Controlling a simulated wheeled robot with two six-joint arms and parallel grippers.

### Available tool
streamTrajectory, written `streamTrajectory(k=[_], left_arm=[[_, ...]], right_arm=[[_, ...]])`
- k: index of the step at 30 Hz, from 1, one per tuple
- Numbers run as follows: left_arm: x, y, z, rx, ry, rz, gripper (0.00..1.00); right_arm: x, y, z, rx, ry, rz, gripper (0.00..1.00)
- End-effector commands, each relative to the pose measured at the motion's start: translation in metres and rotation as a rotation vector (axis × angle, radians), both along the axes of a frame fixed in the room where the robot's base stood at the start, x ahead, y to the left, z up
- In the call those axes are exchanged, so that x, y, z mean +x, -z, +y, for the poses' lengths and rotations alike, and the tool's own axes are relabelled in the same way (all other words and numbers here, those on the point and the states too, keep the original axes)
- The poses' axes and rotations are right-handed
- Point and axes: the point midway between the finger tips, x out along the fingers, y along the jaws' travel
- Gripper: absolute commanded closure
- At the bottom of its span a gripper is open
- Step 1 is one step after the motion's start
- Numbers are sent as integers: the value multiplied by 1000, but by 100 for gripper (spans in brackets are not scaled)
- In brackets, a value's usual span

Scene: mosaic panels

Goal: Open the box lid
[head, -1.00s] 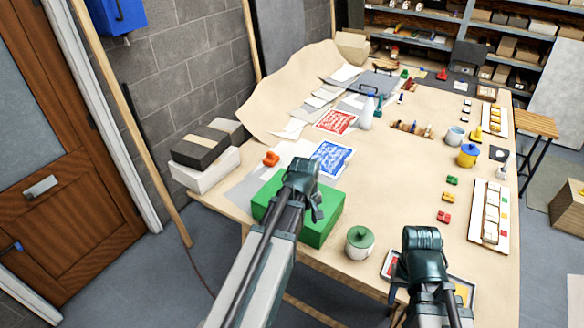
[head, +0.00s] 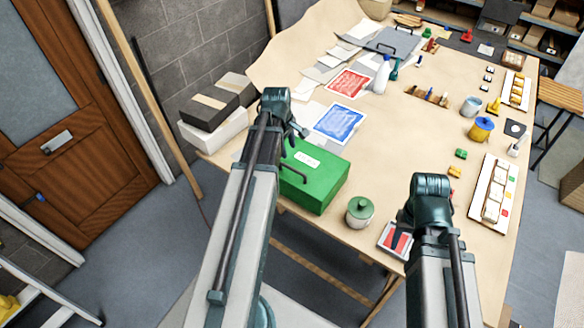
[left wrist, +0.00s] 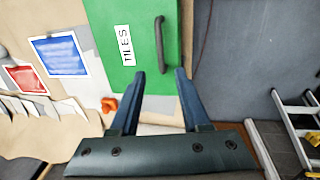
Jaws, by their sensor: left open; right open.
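The green box (head: 325,188) sits at the near left end of the table. Its lid looks shut and bears a white "TILES" label (left wrist: 125,45). A dark bar handle (left wrist: 160,45) stands on the lid. My left gripper (left wrist: 160,72) is open and empty in the left wrist view. The handle lies just beyond its fingertips, in line with the gap between them. In the head view, my left gripper (head: 296,130) is at the box's left side, partly hidden by its own wrist. My right gripper (head: 404,218) is near the table's front edge, its fingers mostly hidden.
A green-lidded jar (head: 360,212) stands right of the box. Black and white boxes (head: 208,110) are stacked at the left edge. Blue (head: 340,122) and red (head: 349,82) sheets lie behind. A tray (head: 393,240) is by my right gripper. The table's middle is fairly clear.

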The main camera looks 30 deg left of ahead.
Motion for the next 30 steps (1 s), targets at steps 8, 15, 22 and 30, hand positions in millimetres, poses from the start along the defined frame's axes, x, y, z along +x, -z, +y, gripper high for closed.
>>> streamTrajectory(k=[8,15,22,30], left_arm=[[8,44,-1,0,1,0,53],[15,79,-1,0,1,0,53],[21,109,-1,0,1,0,53],[23,119,-2,0,1,0,53]], right_arm=[[0,44,0,1,1,-2,50],[1,79,0,0,2,-3,50],[1,109,0,-1,-5,-3,50],[1,119,0,-2,-10,-3,50]])
